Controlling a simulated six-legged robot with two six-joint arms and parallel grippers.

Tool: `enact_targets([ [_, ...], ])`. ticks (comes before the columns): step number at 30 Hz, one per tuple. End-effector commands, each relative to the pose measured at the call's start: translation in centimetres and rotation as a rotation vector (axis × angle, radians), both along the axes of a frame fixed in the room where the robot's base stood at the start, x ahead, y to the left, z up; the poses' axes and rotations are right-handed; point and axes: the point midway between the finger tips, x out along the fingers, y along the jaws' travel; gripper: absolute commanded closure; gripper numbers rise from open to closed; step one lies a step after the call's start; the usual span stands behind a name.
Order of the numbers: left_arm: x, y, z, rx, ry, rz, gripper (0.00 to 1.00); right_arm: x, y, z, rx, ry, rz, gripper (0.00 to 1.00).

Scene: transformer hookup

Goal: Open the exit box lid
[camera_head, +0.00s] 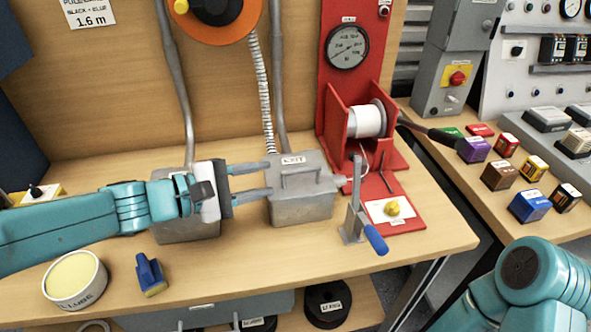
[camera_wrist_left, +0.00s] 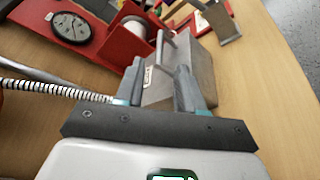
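The exit box (camera_head: 303,205) is a grey metal box on the table, with an "EXIT" label and a bar handle (camera_head: 301,177) on its lid. The lid looks shut. My left gripper (camera_head: 269,178) reaches in from the left, its two fingers apart and pointing at the box's left side near the lid. In the left wrist view the exit box (camera_wrist_left: 178,84) is straight ahead, between and beyond the open fingers (camera_wrist_left: 160,92), which hold nothing. Whether the fingertips touch the box cannot be told. My right arm shows at the lower right, but its gripper is out of view.
A second grey box (camera_head: 188,228) stands behind my left wrist. A red winch stand (camera_head: 337,93) with a spool and a blue-handled lever (camera_head: 375,240) stands right of the exit box. A lube tin (camera_head: 75,280) and blue tool (camera_head: 150,274) sit at the front left.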

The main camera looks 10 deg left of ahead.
Motion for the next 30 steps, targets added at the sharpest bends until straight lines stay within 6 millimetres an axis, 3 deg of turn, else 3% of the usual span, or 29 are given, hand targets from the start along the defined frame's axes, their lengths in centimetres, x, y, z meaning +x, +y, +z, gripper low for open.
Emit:
enact_targets([
  [3, 1.7, -2.4, -0.8, 0.0, 0.003, -0.005, 0.62, 0.0, 0.0, -0.2, 0.0, 0.0, 0.0, 0.33],
  [9, 4.0, -5.2, -1.4, 0.001, 0.001, -0.003, 0.62, 0.0, 0.0, -0.3, 0.0, 0.0, 0.0, 0.33],
  [15, 5.0, -6.3, -1.7, 0.001, 0.001, -0.001, 0.62, 0.0, 0.0, -0.3, 0.0, 0.0, 0.0, 0.33],
  [23, 5.2, -6.3, -1.7, 0.001, 0.0, 0.001, 0.62, 0.0, 0.0, -0.3, 0.0, 0.0, 0.0, 0.33],
  [27, 5.2, -6.3, -1.7, 0.001, 0.0, 0.001, 1.0, 0.0, 0.0, -0.3, 0.0, 0.0, 0.0, 0.33],
  [30, 5.2, -6.3, -1.7, 0.0, 0.0, 0.0, 1.0, 0.0, 0.0, -0.3, 0.0, 0.0, 0.0, 0.33],
])
